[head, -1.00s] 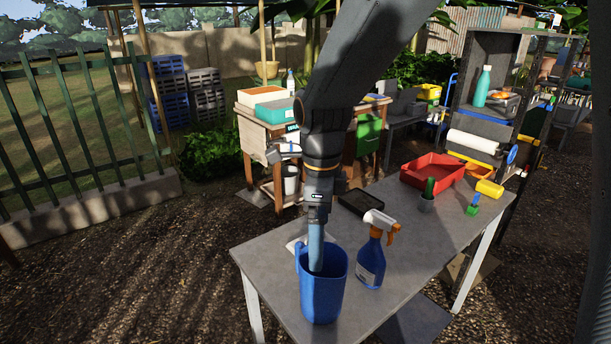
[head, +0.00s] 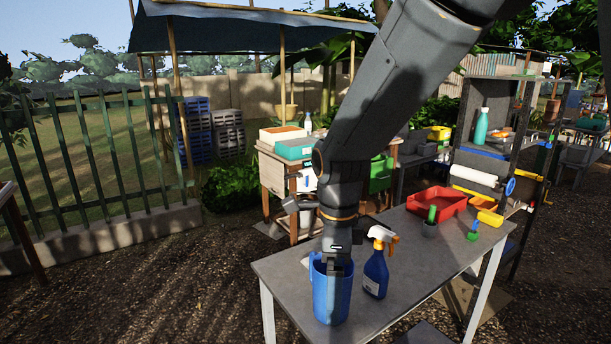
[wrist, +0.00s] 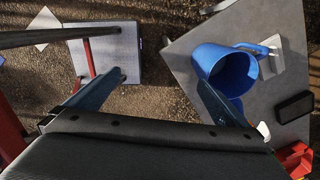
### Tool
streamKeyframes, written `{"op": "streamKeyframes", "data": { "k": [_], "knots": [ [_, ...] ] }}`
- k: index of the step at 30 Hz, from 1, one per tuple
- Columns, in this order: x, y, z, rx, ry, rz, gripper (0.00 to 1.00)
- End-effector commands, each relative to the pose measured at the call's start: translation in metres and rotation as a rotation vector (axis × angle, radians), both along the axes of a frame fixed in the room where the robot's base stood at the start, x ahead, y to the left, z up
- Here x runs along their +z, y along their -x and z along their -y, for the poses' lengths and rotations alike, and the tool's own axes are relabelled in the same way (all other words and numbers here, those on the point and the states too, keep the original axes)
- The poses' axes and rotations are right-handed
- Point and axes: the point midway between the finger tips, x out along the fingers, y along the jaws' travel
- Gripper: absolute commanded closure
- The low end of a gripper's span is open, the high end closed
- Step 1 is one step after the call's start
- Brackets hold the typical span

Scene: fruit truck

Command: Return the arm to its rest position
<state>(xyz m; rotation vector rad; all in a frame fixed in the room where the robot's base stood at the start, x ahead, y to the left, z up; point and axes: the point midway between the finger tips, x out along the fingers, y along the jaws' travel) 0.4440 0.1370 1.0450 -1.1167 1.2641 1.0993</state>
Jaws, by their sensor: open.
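My gripper (head: 338,268) is open, with nothing between its fingers. In the head view it overlaps the top of the blue jug (head: 330,300), which stands upright at the near left corner of the grey table (head: 410,268). In the wrist view my gripper (wrist: 152,98) has its two bluish fingers spread wide. The jug (wrist: 203,58) shows beside and beyond the right finger, its mouth visible and its handle to the right. My arm reaches down from the upper right of the head view. Exact clearance between finger and jug cannot be told.
A blue spray bottle (head: 375,275) stands just right of the jug. A black shelf (head: 490,150) stands behind. Gravel ground (head: 150,290) left of the table is clear.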

Motion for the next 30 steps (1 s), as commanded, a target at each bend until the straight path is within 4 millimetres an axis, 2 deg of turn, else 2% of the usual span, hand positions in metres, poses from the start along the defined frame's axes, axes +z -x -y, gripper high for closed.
{"op": "streamKeyframes", "data": {
  "k": [8, 17, 20, 30],
  "knots": [
    [-0.006, 0.003, 0.020, 0.136, 0.000, 0.008, 0.00],
    [-0.015, 0.013, 0.045, 0.428, 0.003, 0.027, 0.00],
    [-0.019, 0.019, 0.058, 0.580, 0.008, 0.037, 0.00],
    [-0.039, 0.051, 0.110, 1.249, 0.056, 0.074, 0.00]
  ]
}}
